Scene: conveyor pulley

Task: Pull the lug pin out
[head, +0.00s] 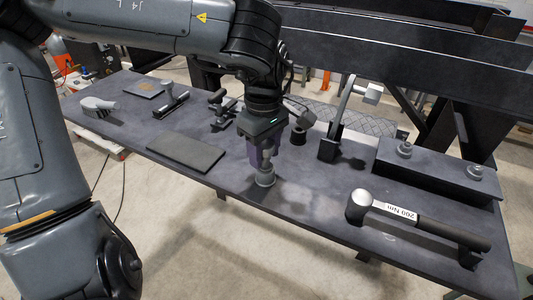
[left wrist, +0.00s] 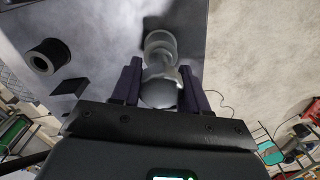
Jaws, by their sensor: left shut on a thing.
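My left gripper (head: 262,160) points down at the front edge of the bench, with its dark purple fingers shut on a grey, round-headed piece that looks like the lug pin (head: 265,179). Below the fingers the pin widens to a round collar at bench level. In the left wrist view the pin's rounded head (left wrist: 160,92) sits between both fingers, with the paler collar (left wrist: 160,44) beyond it. Whether its lower end is seated in something is hidden. My right gripper is not in view.
Dark beams cross behind.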

